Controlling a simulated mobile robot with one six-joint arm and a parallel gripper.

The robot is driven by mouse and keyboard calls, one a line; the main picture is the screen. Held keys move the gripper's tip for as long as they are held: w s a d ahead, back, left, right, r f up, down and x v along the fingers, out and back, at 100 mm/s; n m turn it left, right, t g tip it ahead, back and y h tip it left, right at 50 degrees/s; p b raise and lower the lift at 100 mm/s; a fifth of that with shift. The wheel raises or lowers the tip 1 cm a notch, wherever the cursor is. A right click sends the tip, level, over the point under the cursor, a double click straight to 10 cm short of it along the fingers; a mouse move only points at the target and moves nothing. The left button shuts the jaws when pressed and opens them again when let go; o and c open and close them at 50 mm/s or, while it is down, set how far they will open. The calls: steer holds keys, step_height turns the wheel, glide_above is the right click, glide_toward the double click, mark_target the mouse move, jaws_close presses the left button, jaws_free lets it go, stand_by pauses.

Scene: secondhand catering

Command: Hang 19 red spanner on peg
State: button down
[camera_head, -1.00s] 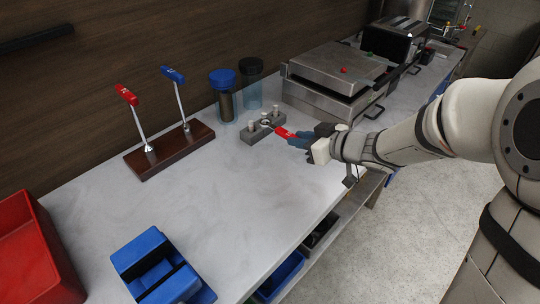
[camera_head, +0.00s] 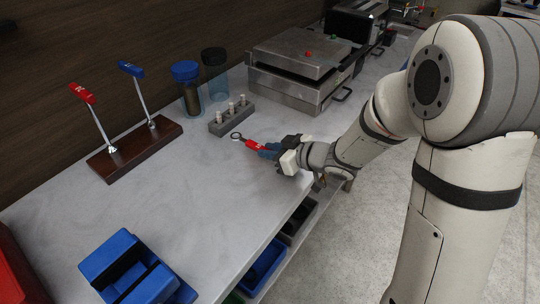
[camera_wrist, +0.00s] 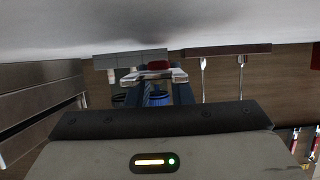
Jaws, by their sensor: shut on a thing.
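The red spanner (camera_head: 256,145) is held by its handle in my gripper (camera_head: 270,150), with its open metal ring pointing left over the counter. My gripper is shut on it; the wrist view shows the red handle (camera_wrist: 158,66) between the dark fingers (camera_wrist: 158,82). The grey peg block (camera_head: 231,119) stands just beyond the ring, with three short pale pegs upright on it. The ring is apart from the pegs, on the near side of the block, and no peg passes through it. The spanner's exact height above the counter is hard to tell.
A wooden stand (camera_head: 134,150) holds red- and blue-handled tools at the left. A blue-lidded jar (camera_head: 188,92) and a dark-lidded jar (camera_head: 215,75) stand behind the block. A steel grill (camera_head: 298,75) is to the right. A blue bin (camera_head: 128,268) sits at the front left. The middle counter is clear.

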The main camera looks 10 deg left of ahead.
steer(key=shift+f, duration=0.65)
steer(key=shift+f, duration=0.35)
steer(key=c, duration=1.3)
jaws_free()
steer(key=shift+r, duration=0.1)
steer(key=v, duration=0.7)
steer(key=shift+d+r, duration=0.2)
steer(key=shift+d, duration=0.15)
